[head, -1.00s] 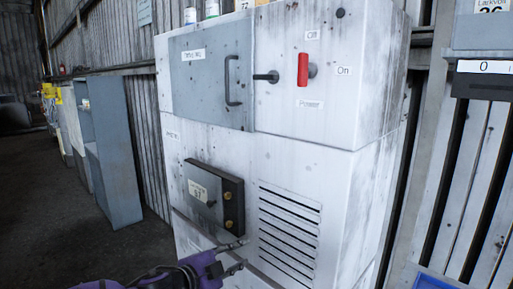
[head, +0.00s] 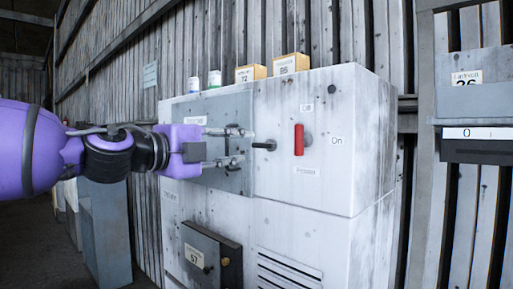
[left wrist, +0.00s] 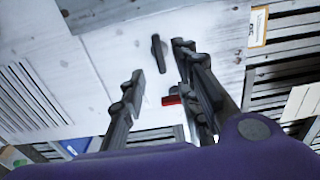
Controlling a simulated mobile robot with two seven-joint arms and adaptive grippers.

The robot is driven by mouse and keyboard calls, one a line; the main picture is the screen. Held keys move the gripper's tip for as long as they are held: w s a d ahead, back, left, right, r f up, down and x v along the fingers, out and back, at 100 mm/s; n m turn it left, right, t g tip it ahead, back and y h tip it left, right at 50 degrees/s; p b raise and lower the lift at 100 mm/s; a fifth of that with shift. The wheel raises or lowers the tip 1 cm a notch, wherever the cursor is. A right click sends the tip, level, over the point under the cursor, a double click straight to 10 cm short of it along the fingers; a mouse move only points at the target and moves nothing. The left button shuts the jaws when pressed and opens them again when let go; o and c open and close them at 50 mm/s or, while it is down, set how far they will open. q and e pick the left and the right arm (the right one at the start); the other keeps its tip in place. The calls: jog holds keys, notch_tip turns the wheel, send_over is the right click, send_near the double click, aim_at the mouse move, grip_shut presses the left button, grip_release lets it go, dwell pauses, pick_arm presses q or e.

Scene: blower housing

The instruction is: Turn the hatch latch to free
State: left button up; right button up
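The hatch latch (head: 264,145) is a short black handle on the white cabinet front, lying level and pointing left at the right edge of the grey hatch (head: 215,106). My left gripper (head: 240,146) is open in front of the hatch, its fingertips just left of the latch. In the left wrist view the dark latch (left wrist: 158,50) shows between the two spread fingers (left wrist: 160,62). I cannot tell whether either finger touches it. The hatch's pull handle is mostly hidden behind the gripper. My right gripper is not in view.
A red power switch (head: 299,140) stands upright close right of the latch and also shows in the left wrist view (left wrist: 172,99). A dark box (head: 211,257) and vent slots (head: 288,270) are below. Jars and yellow boxes (head: 291,64) stand on top.

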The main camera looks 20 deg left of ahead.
aim_at(260, 145)
pick_arm(q)
jog(key=b+x, duration=0.3)
jog(key=x, duration=0.4)
jog(key=shift+w+f+b, duration=0.1)
jog(key=shift+w+b, duration=0.2)
jog(key=shift+b, duration=0.1)
jog(key=shift+c, duration=0.2)
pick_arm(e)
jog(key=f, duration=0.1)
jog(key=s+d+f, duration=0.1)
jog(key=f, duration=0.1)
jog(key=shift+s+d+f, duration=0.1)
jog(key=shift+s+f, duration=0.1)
pick_arm(q)
grip_shut()
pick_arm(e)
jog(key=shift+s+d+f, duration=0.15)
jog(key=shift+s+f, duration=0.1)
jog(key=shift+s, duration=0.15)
